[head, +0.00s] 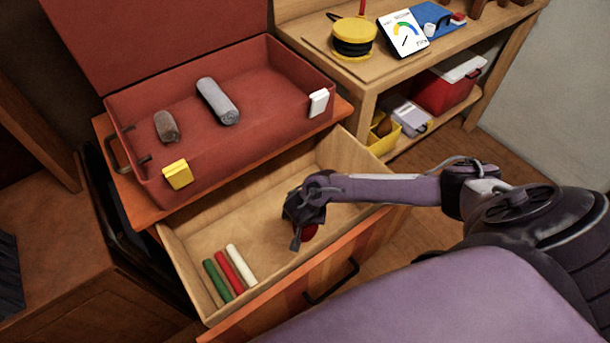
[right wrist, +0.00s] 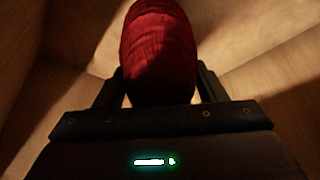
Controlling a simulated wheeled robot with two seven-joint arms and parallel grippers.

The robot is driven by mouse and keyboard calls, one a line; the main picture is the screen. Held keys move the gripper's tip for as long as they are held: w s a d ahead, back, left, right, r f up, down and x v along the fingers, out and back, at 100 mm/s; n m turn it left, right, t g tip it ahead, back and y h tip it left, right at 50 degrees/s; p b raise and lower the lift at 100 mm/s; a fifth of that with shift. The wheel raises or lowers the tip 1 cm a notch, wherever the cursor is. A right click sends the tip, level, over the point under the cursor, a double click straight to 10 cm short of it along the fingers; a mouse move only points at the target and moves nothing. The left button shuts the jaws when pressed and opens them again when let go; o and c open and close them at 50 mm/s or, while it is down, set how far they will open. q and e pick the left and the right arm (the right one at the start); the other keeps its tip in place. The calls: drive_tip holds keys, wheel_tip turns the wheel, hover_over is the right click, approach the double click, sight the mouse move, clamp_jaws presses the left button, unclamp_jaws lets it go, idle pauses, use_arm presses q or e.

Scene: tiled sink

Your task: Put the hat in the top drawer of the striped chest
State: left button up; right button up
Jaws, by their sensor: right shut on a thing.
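The striped chest's open drawer (head: 190,232) is directly under the chest top, with a striped orange-brown front (head: 300,287) and a dark handle. My right gripper (head: 302,232) is down inside the drawer area, shut on a red fabric thing, likely the hat (head: 309,232). The gripper hides most of it in the head view. In the right wrist view the red hat (right wrist: 158,45) is between the two fingers, with the drawer's wooden walls around it. Whether it touches the drawer floor I cannot tell. My left gripper is not in view.
Green, red and white sticks (head: 230,272) lie in the drawer's near left corner. An open red case (head: 270,85) with two rolled things stands on the chest top. A wooden shelf (head: 390,70) with several items stands behind. The drawer's middle is clear.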

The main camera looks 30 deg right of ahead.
drive_tip(key=shift+f, duration=0.85)
drive_tip(key=shift+f+b, duration=0.3)
drive_tip(key=shift+f, duration=0.4)
wheel_tip(320, 180, down, 3)
drive_tip(key=shift+w+f+b, duration=0.1)
drive_tip(key=shift+f+b, duration=0.05)
drive_tip(key=shift+b, duration=0.35)
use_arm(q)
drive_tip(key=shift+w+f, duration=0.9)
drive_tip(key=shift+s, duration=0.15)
use_arm(e)
drive_tip(key=shift+f, duration=0.2)
drive_tip(key=o, duration=1)
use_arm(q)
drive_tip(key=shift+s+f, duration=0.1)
